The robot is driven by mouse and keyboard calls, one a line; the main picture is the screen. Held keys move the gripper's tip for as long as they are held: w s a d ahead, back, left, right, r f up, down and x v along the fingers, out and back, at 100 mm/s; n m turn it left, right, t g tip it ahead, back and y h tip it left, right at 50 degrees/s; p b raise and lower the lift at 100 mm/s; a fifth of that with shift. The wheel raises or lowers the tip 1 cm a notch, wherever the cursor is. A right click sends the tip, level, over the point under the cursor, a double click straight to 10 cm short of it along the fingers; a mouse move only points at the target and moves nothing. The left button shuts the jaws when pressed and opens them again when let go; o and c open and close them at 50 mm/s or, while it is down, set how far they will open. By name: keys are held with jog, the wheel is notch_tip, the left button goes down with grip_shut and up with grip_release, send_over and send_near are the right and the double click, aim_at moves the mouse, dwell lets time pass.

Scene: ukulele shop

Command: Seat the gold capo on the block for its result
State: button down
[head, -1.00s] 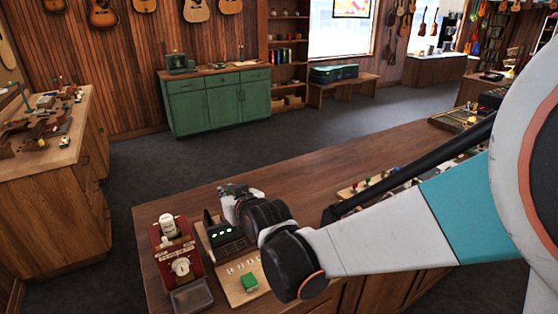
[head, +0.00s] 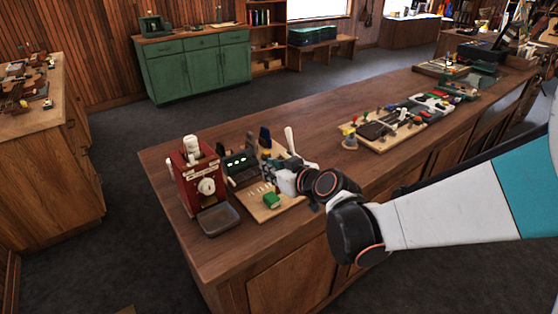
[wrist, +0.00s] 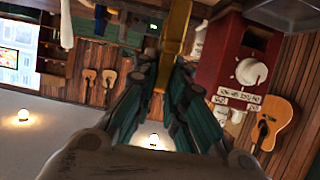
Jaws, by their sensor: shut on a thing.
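My gripper (wrist: 173,66) is shut on the gold capo (wrist: 176,32), a gold bar between the fingertips in the wrist view. In the head view my gripper (head: 270,176) is over the light wooden board, just right of the dark device; the capo cannot be made out there. The dark device (head: 240,167) has a row of lit green marks. A small green block (head: 271,200) sits on the front of the board (head: 262,214), near pale letters. I cannot tell which piece is the capo's block, or whether the capo touches anything.
A red machine (head: 188,192) with a white dial stands left of the board and also shows in the wrist view (wrist: 222,62). A grey tray (head: 216,219) lies before it. The counter's middle is clear.

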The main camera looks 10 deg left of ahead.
aim_at(276, 189)
jog(key=shift+f+b, duration=1.7)
jog(key=shift+f, duration=0.85)
jog(key=shift+f+b, duration=0.5)
jog(key=shift+b, duration=0.15)
jog(key=c, duration=2)
grip_release()
jog(key=shift+o, duration=0.4)
jog(key=shift+s, duration=0.1)
jog(key=p+v, duration=0.3)
jog(key=v, duration=0.7)
jog(key=shift+s+d+r, duration=0.15)
jog(key=shift+s+d, duration=0.05)
jog(key=shift+d, duration=0.1)
